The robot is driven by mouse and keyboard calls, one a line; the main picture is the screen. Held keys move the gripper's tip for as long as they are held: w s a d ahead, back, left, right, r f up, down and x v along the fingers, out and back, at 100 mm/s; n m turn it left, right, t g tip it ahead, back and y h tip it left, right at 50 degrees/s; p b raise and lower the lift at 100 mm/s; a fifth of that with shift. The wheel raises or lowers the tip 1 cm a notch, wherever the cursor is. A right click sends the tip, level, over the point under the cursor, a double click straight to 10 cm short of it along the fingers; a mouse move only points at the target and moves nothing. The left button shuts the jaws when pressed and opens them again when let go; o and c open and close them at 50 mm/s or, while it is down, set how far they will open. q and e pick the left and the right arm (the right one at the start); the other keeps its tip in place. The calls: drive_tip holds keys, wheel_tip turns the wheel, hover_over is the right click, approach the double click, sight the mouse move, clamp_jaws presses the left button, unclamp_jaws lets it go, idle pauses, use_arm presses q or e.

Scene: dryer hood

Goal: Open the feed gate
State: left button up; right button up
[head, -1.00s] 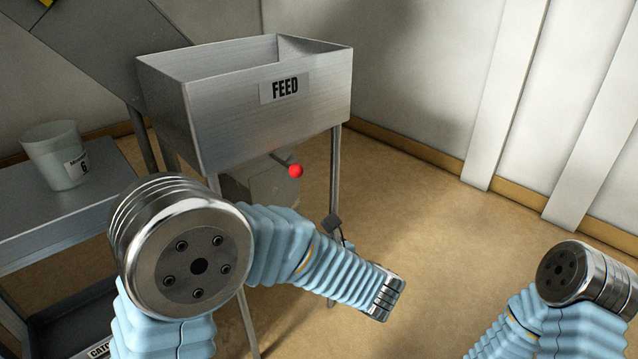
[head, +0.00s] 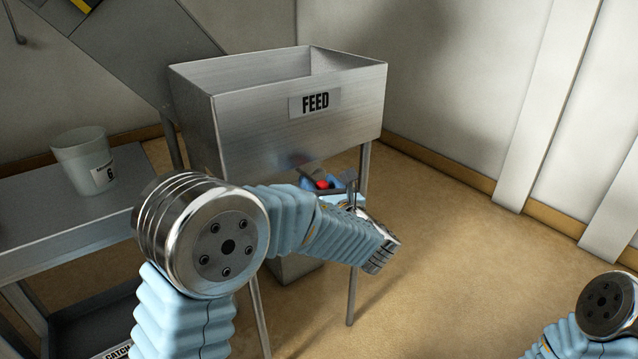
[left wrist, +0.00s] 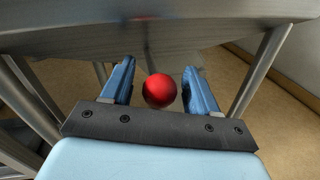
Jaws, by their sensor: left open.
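The feed bin (head: 230,135) is an open metal hopper labelled FEED, standing on thin legs. Below its front edge is a red ball knob (head: 323,184), partly hidden by my left gripper (head: 335,188) in the head view. In the left wrist view the red knob (left wrist: 159,91) lies between the two blue fingers of my left gripper (left wrist: 158,88), which are open with a gap on each side of it. A rod runs from the knob up toward the bin's underside. My right gripper is out of view; only part of the right arm shows at lower right.
A metal cart (head: 40,215) with a grey cup (head: 85,160) on top stands at left. A lower tray labelled CATCH (head: 118,352) is beneath it. The bin's legs (head: 354,290) stand close to my left arm. The floor to the right is clear.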

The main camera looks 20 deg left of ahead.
use_arm(q)
drive_tip(key=shift+w+a, duration=0.2)
drive_tip(key=shift+w, duration=0.05)
clamp_jaws()
drive_tip(key=w+d+p+v, duration=0.1)
drive_tip(key=v, duration=0.5)
drive_tip(key=shift+s+d, duration=0.25)
drive_tip(key=shift+s, duration=0.1)
unclamp_jaws()
